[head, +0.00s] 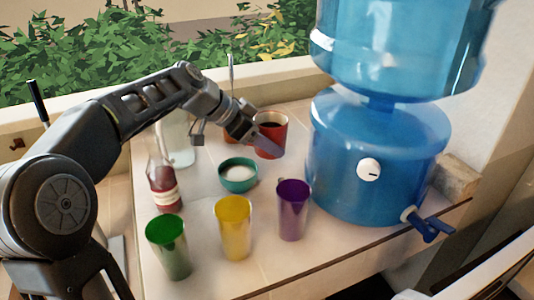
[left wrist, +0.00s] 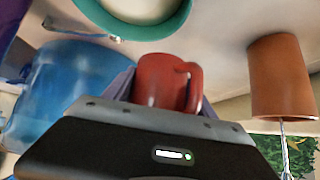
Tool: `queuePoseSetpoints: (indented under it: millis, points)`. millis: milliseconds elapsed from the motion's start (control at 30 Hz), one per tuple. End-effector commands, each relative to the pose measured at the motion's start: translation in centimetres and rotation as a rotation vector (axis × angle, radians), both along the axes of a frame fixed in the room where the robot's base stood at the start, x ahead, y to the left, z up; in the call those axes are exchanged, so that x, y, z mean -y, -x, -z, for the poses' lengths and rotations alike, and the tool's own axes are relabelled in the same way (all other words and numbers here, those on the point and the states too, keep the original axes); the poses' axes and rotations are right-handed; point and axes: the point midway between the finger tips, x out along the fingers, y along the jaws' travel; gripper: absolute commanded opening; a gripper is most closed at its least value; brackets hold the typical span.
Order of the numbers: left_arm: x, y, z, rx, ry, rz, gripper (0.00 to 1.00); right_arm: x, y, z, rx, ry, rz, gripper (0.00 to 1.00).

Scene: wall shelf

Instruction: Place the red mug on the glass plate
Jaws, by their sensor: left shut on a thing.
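The red mug (head: 271,123) stands at the back of the shelf top, left of the blue water dispenser, with dark contents inside. My left gripper (head: 259,143) reaches it from the left and is shut on it. In the left wrist view the red mug (left wrist: 160,82) sits between the fingers of my left gripper (left wrist: 160,95), with its handle toward the right finger. Whether the mug touches the surface cannot be told. I cannot make out a glass plate in either view. My right gripper is not in view.
A teal bowl (head: 238,182) is just in front of the mug. Green (head: 168,248), yellow (head: 233,230) and purple (head: 292,212) cups stand nearer. A bottle (head: 164,185) stands left, the water dispenser (head: 350,165) right. An orange-brown cup (left wrist: 280,80) with a utensil is close by.

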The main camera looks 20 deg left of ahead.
Motion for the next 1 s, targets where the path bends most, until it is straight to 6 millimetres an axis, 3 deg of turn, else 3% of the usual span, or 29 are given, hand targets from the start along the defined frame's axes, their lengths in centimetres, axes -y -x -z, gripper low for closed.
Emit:
queuePoseSetpoints:
  millis: [267,600,967,1000]
  points:
    - [0.0,0.0,0.2,0.001,0.0,-0.001,0.0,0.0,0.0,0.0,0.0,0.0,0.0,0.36]
    - [0.0,0.0,4.0,0.001,0.001,-0.001,0.0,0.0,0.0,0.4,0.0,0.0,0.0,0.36]
    - [0.0,0.0,4.2,0.002,0.0,-0.001,0.0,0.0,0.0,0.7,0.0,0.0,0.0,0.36]
    - [0.0,0.0,4.3,-0.001,0.0,-0.001,0.66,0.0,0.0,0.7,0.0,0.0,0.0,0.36]
